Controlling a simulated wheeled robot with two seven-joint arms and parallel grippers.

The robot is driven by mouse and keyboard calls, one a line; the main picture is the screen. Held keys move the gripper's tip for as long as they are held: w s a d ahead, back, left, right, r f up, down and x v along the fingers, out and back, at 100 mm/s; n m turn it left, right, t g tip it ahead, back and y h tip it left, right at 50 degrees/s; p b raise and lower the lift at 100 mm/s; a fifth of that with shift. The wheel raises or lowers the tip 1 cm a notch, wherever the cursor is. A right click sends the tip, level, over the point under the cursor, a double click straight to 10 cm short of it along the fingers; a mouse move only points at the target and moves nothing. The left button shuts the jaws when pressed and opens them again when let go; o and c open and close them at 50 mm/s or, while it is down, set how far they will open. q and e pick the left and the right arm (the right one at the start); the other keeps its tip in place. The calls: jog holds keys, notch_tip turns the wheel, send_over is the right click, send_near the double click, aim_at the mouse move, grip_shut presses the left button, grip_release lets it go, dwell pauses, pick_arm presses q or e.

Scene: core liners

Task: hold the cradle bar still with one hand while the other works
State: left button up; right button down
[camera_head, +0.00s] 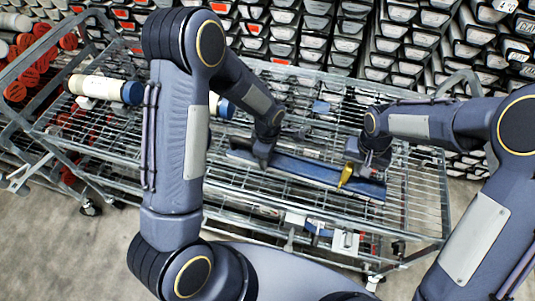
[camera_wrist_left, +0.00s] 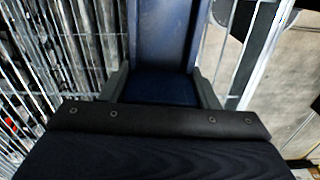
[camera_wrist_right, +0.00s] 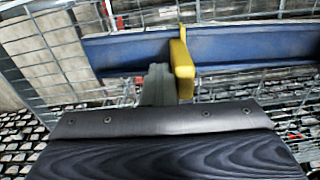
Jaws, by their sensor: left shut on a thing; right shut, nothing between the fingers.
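The cradle bar (camera_head: 312,173) is a long blue channel lying across the wire trolley. My left gripper (camera_head: 262,158) is shut on it towards its left end. In the left wrist view the fingers (camera_wrist_left: 160,90) stand on either side of the blue bar (camera_wrist_left: 165,40). A yellow lever-like piece (camera_head: 346,175) stands at the bar's right part. In the right wrist view the yellow piece (camera_wrist_right: 181,68) crosses the blue bar (camera_wrist_right: 245,45). My right gripper (camera_wrist_right: 158,84) is shut and empty just left of the yellow piece; I cannot tell whether they touch.
The wire trolley (camera_head: 425,205) fills the middle. A white tube with a blue cap (camera_head: 97,87) lies at its left; another (camera_head: 222,106) is partly hidden behind my left arm. Racks of stacked trays (camera_head: 300,45) stand close behind. Bare floor (camera_head: 50,235) shows at front left.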

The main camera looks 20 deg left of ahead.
jog(key=shift+d, duration=0.55)
notch_tip(320, 180, up, 7)
dwell(0.4)
dwell(0.3)
pick_arm(q)
jog(key=o, duration=1.5)
jog(key=shift+r, duration=0.1)
notch_tip(320, 180, up, 12)
jog(key=shift+f, duration=0.1)
